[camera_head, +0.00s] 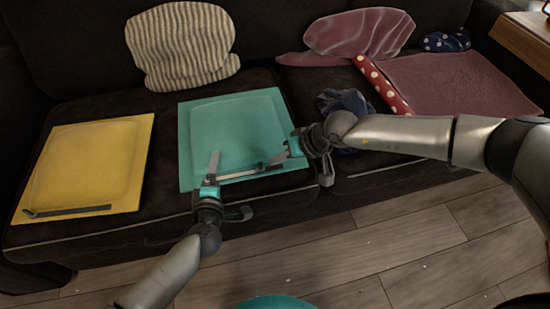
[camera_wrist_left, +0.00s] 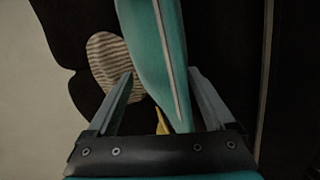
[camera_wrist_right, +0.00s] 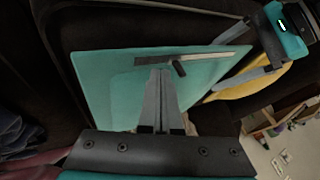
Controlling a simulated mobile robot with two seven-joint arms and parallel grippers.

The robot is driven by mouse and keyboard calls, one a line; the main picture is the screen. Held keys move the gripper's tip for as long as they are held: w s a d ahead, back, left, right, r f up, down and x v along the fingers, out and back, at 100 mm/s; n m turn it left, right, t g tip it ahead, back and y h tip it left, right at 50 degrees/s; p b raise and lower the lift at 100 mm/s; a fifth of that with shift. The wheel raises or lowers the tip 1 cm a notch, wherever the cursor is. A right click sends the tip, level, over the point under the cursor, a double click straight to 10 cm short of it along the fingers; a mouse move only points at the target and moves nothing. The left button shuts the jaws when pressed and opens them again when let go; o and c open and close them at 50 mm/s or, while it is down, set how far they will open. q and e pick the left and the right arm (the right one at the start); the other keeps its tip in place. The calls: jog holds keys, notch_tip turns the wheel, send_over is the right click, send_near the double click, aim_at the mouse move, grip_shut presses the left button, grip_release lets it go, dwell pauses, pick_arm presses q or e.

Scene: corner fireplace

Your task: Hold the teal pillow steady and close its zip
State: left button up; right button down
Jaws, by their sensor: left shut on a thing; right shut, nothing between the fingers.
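The teal pillow (camera_head: 235,125) lies flat on the sofa seat, with its zip strip (camera_head: 245,174) along the front edge. My left gripper (camera_head: 213,165) is shut on the left part of that edge. In the left wrist view the pillow (camera_wrist_left: 160,60) runs edge-on between its fingers. My right gripper (camera_head: 276,163) is shut and empty at the right part of the zip strip. In the right wrist view its joined fingertips (camera_wrist_right: 160,74) are close to the dark zip strip (camera_wrist_right: 185,59) and a small dark pull tab (camera_wrist_right: 179,69). I cannot tell whether they touch it.
A yellow pillow (camera_head: 90,165) with a dark strip lies left. A striped pillow (camera_head: 180,45) leans on the backrest. A mauve pillow (camera_head: 360,35), red dotted roll (camera_head: 382,86) and dark blue cloth (camera_head: 343,101) are right. Wooden floor (camera_head: 400,245) lies in front.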

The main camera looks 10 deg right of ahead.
pick_arm(q)
jog(key=shift+f, duration=0.1)
pick_arm(e)
jog(key=shift+a, duration=0.5)
jog(key=a, duration=0.4)
jog(key=s+a, duration=0.1)
jog(key=a, duration=0.7)
jog(key=shift+s+a, duration=0.1)
jog(key=shift+s, duration=0.15)
jog(key=shift+d, duration=0.45)
jog(key=d, duration=0.3)
jog(key=shift+w+d+r, duration=0.2)
jog(key=shift+d+r, duration=0.05)
jog(key=shift+d, duration=0.1)
jog(key=v, duration=0.9)
jog(key=shift+r, duration=0.15)
jog(key=shift+s, duration=0.15)
